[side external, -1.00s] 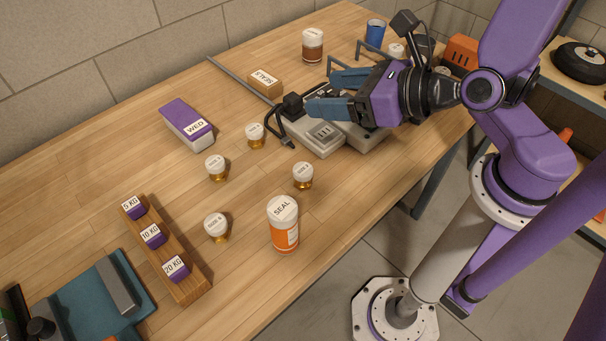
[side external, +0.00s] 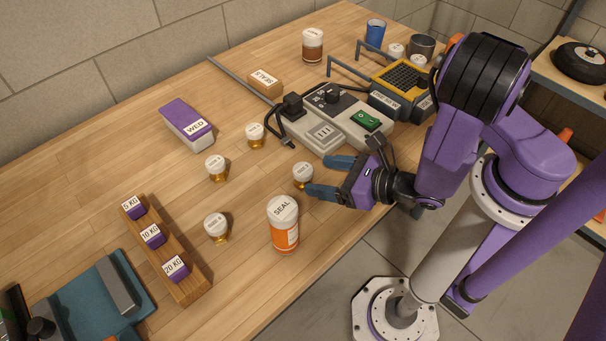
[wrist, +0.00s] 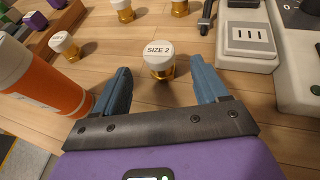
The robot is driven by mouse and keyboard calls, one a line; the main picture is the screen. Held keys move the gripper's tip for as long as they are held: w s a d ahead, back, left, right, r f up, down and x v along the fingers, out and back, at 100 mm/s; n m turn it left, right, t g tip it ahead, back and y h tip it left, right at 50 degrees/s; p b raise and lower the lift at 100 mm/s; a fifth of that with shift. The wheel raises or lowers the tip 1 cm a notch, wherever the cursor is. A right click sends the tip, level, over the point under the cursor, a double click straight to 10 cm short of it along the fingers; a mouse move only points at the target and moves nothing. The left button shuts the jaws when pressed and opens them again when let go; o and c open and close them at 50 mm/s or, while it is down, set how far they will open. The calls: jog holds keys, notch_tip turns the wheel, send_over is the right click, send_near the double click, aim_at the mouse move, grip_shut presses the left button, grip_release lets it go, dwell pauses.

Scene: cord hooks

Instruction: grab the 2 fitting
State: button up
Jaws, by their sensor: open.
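The size 2 fitting (wrist: 159,60) is a small brass piece with a white top labelled "SIZE 2", standing upright on the wooden table. In the wrist view it sits just beyond my gripper (wrist: 160,84), roughly centred between the two blue fingers. In the side view the fitting (side external: 303,175) stands close by the fingertips of my gripper (side external: 324,176). The gripper is open and empty. Whether the fingertips reach past the fitting's near side I cannot tell.
An orange SEAL bottle (side external: 284,226) stands close to the left finger. Similar fittings (side external: 216,168), (side external: 255,135), (side external: 216,227) stand farther left. A grey socket unit (side external: 325,120) with a cord lies behind. A wooden weight rack (side external: 190,286) is at left.

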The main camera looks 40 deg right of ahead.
aim_at(297, 174)
jog(key=shift+w+f, duration=0.25)
jog(key=shift+f, duration=0.15)
jog(key=shift+x, duration=3.5)
jog(key=shift+a, duration=0.1)
jog(key=c, duration=1.1)
